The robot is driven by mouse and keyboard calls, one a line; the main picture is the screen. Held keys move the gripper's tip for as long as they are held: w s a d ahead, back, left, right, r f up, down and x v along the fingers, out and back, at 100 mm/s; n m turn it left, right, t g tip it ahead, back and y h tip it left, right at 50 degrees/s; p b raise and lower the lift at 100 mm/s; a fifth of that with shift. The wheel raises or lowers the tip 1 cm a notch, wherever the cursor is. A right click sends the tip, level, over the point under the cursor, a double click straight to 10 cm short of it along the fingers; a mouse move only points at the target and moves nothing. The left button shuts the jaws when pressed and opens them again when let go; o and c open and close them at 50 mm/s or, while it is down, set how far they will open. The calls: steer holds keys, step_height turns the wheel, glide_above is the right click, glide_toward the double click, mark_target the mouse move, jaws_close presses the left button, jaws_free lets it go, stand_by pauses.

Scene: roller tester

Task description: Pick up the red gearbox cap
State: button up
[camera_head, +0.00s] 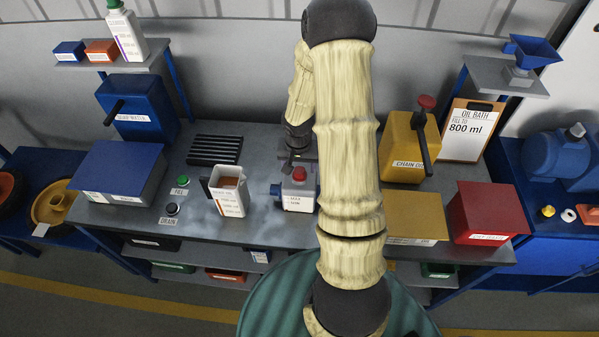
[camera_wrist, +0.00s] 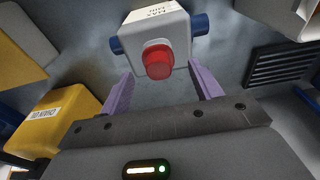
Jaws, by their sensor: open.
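The red gearbox cap (camera_head: 299,174) sits on top of a small white gearbox (camera_head: 297,195) with blue side parts, near the middle of the bench. In the wrist view the red cap (camera_wrist: 158,60) shows near the centre, on the white gearbox (camera_wrist: 155,28). My gripper (camera_wrist: 157,88) is open, with one purple finger on each side below the cap in the picture. Nothing is between the fingers that I can see clearly, and the cap appears beyond them. In the head view my gripper is largely hidden behind my arm.
A measuring jug (camera_head: 229,192) stands left of the gearbox. A black slatted grate (camera_head: 215,149) lies behind it. The yellow chain oil can (camera_head: 402,148) and a red box (camera_head: 484,212) stand to the right. FILL (camera_head: 183,181) and DRAIN (camera_head: 172,209) buttons are at left.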

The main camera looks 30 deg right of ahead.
mark_target(299, 170)
steer(key=f, duration=0.3)
steer(key=shift+w+d+f, duration=0.1)
steer(key=shift+w+d, duration=0.05)
steer(key=shift+d, duration=0.05)
steer(key=shift+c, duration=0.4)
steer(key=c, duration=1)
